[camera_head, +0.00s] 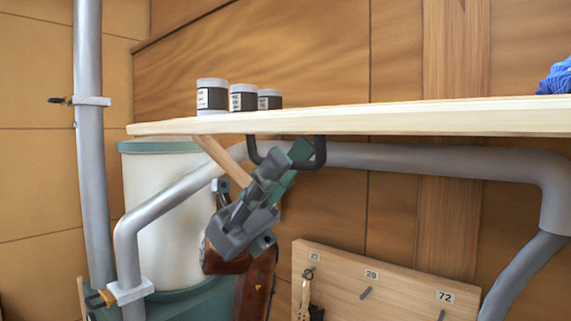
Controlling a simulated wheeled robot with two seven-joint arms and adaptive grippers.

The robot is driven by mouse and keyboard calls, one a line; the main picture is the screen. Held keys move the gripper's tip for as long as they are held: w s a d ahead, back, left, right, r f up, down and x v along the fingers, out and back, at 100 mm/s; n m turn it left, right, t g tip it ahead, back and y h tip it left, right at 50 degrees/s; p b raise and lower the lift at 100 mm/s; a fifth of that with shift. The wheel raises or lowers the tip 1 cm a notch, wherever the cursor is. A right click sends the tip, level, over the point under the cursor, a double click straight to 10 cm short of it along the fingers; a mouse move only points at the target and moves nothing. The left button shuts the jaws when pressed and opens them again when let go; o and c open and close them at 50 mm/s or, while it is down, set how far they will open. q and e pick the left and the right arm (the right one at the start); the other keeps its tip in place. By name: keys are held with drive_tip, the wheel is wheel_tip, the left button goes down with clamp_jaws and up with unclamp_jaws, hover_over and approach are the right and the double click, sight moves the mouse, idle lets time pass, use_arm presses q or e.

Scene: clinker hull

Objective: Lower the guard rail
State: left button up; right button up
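The guard rail appears to be the grey tube (440,162). It runs level below the pale shelf, bends down at the right, and slopes down at the left to a white clamp (132,291). A black U-shaped handle (320,163) shows at the rail under the shelf edge. My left gripper (283,162), grey with a green part, points up and right. Its tips overlap the handle and the rail in the picture. I cannot tell whether they touch it or how far they are spread. It hides part of the rail. My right gripper is not in view.
The shelf (430,119) lies just above the rail and bears three jars (211,95) and something blue (558,78). A white drum (160,188) stands behind the rail's left bend, near a vertical grey post (89,180). A numbered peg board (345,270) stands below.

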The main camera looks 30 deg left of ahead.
use_arm(q)
drive_tip(key=v, duration=1.2)
